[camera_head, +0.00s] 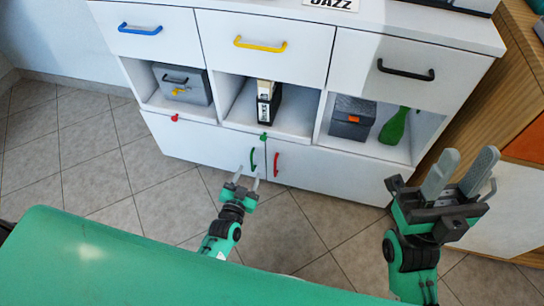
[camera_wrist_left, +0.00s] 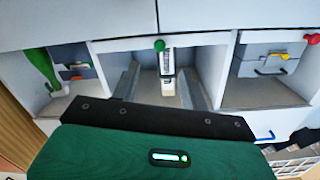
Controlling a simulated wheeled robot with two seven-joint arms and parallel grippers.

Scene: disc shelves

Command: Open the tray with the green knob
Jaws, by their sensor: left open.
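The green knob (camera_head: 263,136) sits at the front lower edge of the middle open compartment (camera_head: 298,125). I cannot make out a separate tray edge; the compartment floor holds a dark binder (camera_head: 268,105). The green knob also shows in the left wrist view (camera_wrist_left: 159,45), where the scene is upside down. My left gripper (camera_head: 247,179) is open and empty, in front of the lower doors, apart from and below the knob in the head view. In the left wrist view its fingers (camera_wrist_left: 159,72) lie either side of the knob's line. My right gripper (camera_head: 463,165) is open and empty at the right.
A red knob (camera_head: 175,118) marks the left compartment, which holds a grey box (camera_head: 183,85). The right compartment holds a dark box (camera_head: 352,118) and a green bottle (camera_head: 394,127). The floor is clear.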

